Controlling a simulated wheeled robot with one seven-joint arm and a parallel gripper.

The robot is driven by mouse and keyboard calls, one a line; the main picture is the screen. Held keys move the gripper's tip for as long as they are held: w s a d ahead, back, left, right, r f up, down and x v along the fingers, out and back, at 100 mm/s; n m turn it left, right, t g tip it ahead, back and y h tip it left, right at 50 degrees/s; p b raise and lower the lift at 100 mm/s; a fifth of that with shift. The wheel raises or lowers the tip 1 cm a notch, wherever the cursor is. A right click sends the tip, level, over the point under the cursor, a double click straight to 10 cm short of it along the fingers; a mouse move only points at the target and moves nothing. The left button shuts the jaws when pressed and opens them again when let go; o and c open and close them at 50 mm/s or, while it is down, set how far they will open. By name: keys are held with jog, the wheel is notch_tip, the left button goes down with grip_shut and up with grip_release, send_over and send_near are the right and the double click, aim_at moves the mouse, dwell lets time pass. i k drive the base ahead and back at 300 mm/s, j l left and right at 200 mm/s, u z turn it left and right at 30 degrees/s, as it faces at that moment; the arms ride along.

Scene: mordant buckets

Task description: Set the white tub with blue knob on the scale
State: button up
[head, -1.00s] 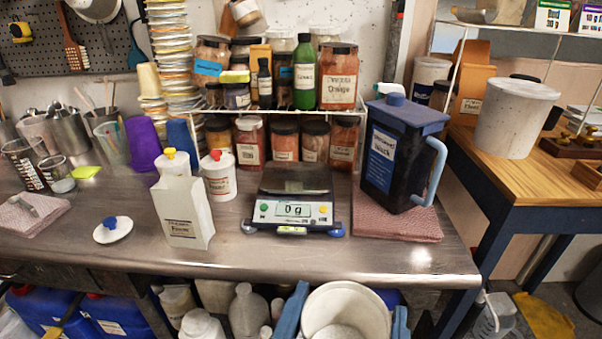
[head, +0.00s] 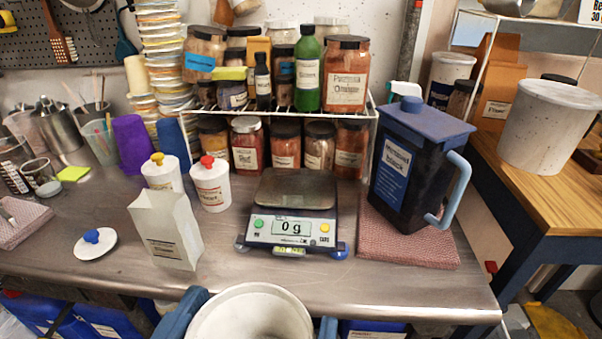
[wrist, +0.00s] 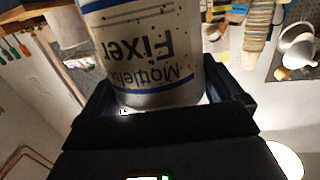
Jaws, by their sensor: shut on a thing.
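My gripper (head: 254,322) is shut on a white open-topped tub (head: 250,291) at the bottom of the head view, with a blue finger on each side. The wrist view shows this tub (wrist: 145,50) between the fingers, with blue bands and an upside-down label that reads "Fixer". A white lid with a blue knob (head: 96,241) lies apart on the bench at left. The scale (head: 293,229) stands on the bench beyond the held tub. Its plate is bare and its display reads 0 g.
A white paper bag (head: 166,230) stands left of the scale. Tubs with a yellow knob (head: 162,174) and a red knob (head: 210,185) stand behind it. A dark jug (head: 408,170) on a pink cloth (head: 400,240) is close on the right. A jar rack (head: 375,112) stands behind the scale.

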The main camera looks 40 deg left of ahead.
aim_at(296, 184)
jog(key=i+j, duration=0.95)
